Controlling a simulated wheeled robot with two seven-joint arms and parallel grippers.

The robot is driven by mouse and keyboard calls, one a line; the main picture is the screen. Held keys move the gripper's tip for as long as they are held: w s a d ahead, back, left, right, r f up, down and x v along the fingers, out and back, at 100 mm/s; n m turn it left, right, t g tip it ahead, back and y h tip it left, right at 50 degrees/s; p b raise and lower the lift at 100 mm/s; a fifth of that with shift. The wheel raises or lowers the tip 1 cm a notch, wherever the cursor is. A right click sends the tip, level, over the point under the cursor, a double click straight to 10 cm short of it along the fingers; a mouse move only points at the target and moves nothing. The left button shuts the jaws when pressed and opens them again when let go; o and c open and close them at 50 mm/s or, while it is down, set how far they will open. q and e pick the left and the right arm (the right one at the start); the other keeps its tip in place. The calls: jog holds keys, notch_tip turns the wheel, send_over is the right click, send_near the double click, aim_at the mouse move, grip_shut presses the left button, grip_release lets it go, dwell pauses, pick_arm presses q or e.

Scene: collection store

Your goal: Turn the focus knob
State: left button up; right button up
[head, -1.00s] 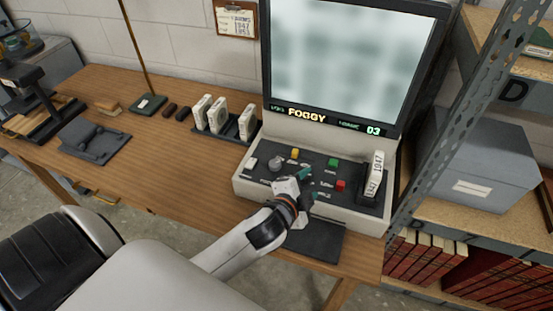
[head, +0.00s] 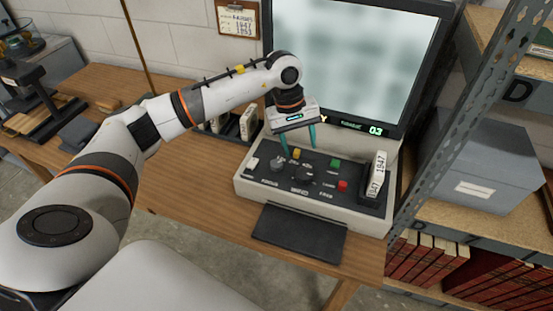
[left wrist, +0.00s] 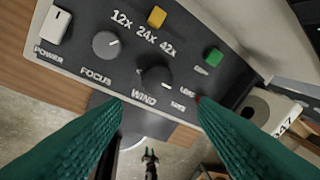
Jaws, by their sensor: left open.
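The grey focus knob (head: 277,164) sits at the left of the viewer's control panel (head: 262,188). In the left wrist view the focus knob (left wrist: 106,44) stands above its FOCUS label, left of the dark wind knob (left wrist: 156,78). My left gripper (head: 299,147) points down over the panel with its teal fingers apart and nothing between them. In the left wrist view the open fingers (left wrist: 160,100) spread below the wind knob, with the focus knob up and left of them. I see no contact with the focus knob.
A white power switch (left wrist: 55,24), yellow button (left wrist: 157,16) and green button (left wrist: 213,57) surround the knobs. The lit screen (head: 350,60) reads partly hidden text. A dark pad (head: 300,233) lies in front. A metal shelf post (head: 470,110) stands right.

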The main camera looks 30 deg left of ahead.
aim_at(277, 163)
pick_arm(q)
jog(key=a+r+y, duration=0.2)
jog(key=a+y, duration=0.1)
jog(key=a, duration=0.4)
jog(key=shift+m+g, duration=0.3)
jog(key=f+p, duration=0.1)
jog(key=f, duration=0.3)
jog(key=f+p, duration=0.1)
jog(key=f, duration=0.3)
jog(key=f+p, duration=0.1)
jog(key=f, duration=0.3)
jog(key=shift+s+d+f, duration=0.1)
jog(key=shift+d, duration=0.2)
jog(key=c, duration=1)
jog(key=shift+o, duration=0.2)
